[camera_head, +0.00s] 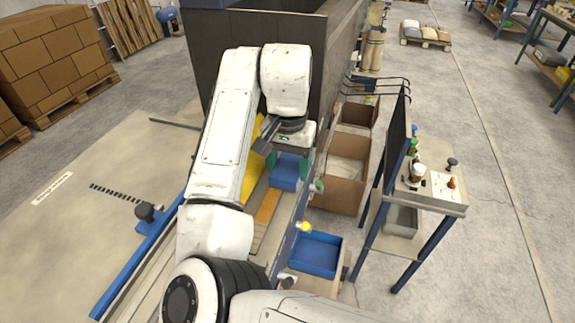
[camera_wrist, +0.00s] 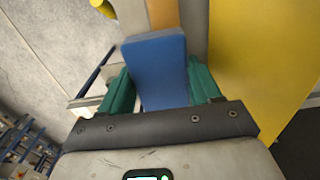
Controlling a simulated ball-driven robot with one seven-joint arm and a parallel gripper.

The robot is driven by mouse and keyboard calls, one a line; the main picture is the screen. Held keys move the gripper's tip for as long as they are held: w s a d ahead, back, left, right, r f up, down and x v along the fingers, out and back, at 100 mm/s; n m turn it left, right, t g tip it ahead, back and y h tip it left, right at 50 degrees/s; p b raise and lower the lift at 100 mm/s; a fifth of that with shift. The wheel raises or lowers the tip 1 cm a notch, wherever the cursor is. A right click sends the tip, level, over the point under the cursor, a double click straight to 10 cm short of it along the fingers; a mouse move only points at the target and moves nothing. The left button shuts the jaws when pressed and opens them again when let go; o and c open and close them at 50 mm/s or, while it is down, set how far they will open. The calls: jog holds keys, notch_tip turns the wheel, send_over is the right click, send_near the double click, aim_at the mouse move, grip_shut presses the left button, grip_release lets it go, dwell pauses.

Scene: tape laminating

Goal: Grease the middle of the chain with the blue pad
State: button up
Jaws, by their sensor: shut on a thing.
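The blue pad (camera_wrist: 158,68) is between the two green fingers of my gripper (camera_wrist: 161,88) in the wrist view, and the gripper is shut on it. In the head view, the blue pad (camera_head: 285,172) shows just below my gripper (camera_head: 290,153), over the long machine bed.
A yellow panel (camera_wrist: 262,65) stands close to the right of the pad in the wrist view. A dark machine housing (camera_head: 257,40) rises behind my arm. A blue tray (camera_head: 317,252), cardboard box (camera_head: 340,172) and small workbench (camera_head: 432,196) are at right. The pale surface at left is mostly clear.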

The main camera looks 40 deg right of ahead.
jog(key=shift+r, duration=4)
